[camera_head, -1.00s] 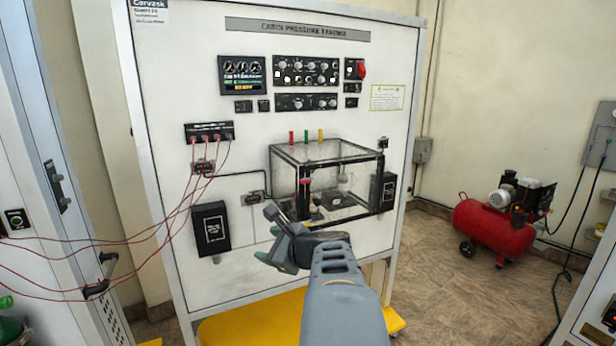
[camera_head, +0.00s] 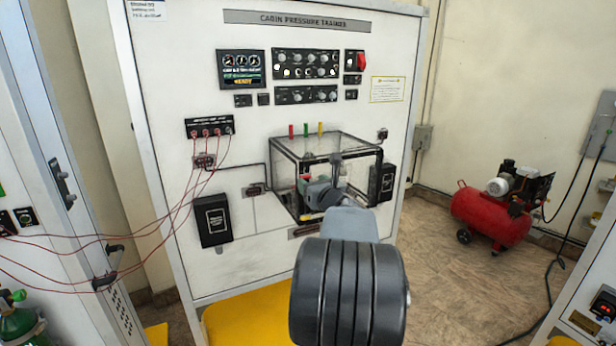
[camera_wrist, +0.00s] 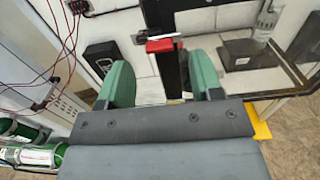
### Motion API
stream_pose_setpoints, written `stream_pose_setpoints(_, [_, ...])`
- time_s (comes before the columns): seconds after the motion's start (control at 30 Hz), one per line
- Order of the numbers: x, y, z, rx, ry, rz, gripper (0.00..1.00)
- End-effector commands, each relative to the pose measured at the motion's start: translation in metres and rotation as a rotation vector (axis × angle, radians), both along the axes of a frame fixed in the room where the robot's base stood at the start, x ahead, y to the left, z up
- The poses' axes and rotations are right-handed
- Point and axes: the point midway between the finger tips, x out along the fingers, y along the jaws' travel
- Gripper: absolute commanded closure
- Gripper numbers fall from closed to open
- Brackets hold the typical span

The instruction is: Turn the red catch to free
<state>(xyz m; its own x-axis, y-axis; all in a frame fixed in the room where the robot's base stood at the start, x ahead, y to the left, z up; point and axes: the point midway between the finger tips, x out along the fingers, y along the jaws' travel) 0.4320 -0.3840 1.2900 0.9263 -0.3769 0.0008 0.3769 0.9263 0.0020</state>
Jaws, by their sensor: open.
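The red catch (camera_wrist: 160,45) shows in the wrist view as a small red block on top of a dark upright post of the clear chamber. In the head view a bit of red (camera_head: 305,178) shows at the chamber's front left, mostly behind my gripper. My gripper (camera_wrist: 161,84) is open, with its two green fingers apart on either side of the dark post below the red catch. I cannot tell whether the fingers touch anything. The clear chamber (camera_head: 325,148) has a black frame and is fixed to the white panel.
Red, green and yellow pegs stand along the chamber's top. A black box (camera_head: 212,220) is on the panel to the left, and another (camera_head: 388,182) to the right. Red leads (camera_head: 172,205) hang at the left. A red compressor (camera_head: 492,215) stands on the floor at right.

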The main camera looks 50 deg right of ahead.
Motion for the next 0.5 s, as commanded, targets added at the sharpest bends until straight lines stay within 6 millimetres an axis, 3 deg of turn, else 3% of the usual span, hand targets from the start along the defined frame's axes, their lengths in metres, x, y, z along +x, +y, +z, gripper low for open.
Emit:
stream_pose_setpoints(0.2, [0.023,-0.009,0.001,0.0,0.002,0.001,0.4])
stream_pose_setpoints(0.5, [0.032,-0.013,0.0,-0.001,0.001,0.0,0.4])
